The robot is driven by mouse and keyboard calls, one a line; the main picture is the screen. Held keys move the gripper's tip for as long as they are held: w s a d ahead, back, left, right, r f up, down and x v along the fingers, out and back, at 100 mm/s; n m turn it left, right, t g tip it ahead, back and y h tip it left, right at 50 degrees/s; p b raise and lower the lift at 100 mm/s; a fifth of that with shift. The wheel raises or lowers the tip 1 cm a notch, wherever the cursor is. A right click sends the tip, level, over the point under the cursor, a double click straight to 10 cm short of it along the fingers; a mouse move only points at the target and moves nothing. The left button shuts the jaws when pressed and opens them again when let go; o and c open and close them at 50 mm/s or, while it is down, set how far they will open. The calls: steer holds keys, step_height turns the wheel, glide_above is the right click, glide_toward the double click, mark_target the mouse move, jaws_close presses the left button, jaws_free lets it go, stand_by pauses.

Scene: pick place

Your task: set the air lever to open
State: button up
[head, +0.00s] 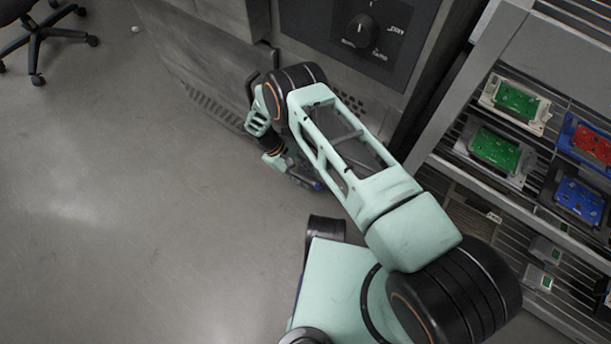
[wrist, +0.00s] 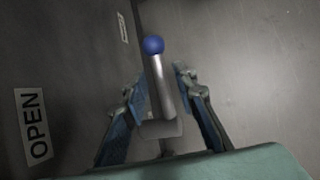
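The air lever (wrist: 162,92) is a grey metal handle with a blue ball knob (wrist: 154,45) at its end. In the wrist view it rises from a grey base between the two fingers of my gripper (wrist: 160,83). The fingers have blue pads and stand apart, one on each side of the lever, with gaps visible. A white label reading OPEN (wrist: 37,127) is on the dark panel to the left. In the head view my gripper (head: 302,178) is low beside the machine, partly hidden by my arm, and the blue knob (head: 318,186) shows small beside it.
The grey machine (head: 200,60) carries a dark panel with a rotary knob (head: 360,30). A rack (head: 480,95) with green, red and blue circuit boards stands at the right. Another label (wrist: 123,27), unreadable, is farther up the panel. Open floor (head: 120,200) lies at the left.

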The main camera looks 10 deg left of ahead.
steer(key=v, duration=0.7)
steer(key=shift+r, duration=0.25)
steer(key=shift+a, duration=0.15)
steer(key=shift+c, duration=0.7)
steer(key=shift+s+f, duration=0.15)
steer(key=shift+c, duration=1.4)
steer(key=s+f+n+t, duration=0.1)
steer(key=s+n, duration=0.1)
steer(key=s+f+n+t+h, duration=0.1)
steer(key=s+n, duration=0.1)
steer(key=s+f+n+t+p, duration=0.1)
steer(key=s+f+n, duration=0.1)
steer(key=shift+d+h, duration=0.25)
steer(key=shift+h, duration=0.05)
jaws_close()
steer(key=s+d+f+n+t+y+p, duration=0.15)
steer(key=s+f+n+t, duration=0.3)
steer(key=n+t, duration=0.6)
steer(key=w+d+f+n+g+y+b, duration=0.1)
steer(key=w+d+f+n+g+b, duration=0.15)
steer(key=w+f, duration=0.3)
steer(key=shift+w+d+r, duration=0.1)
steer(key=shift+w+r, duration=0.3)
steer(key=shift+r, duration=0.35)
steer(key=shift+w+d+r, duration=0.15)
steer(key=shift+w+r, duration=0.25)
steer(key=shift+r, duration=0.35)
steer(key=shift+w+d+r, duration=0.1)
steer(key=shift+w+r, duration=0.3)
steer(key=shift+r, duration=0.35)
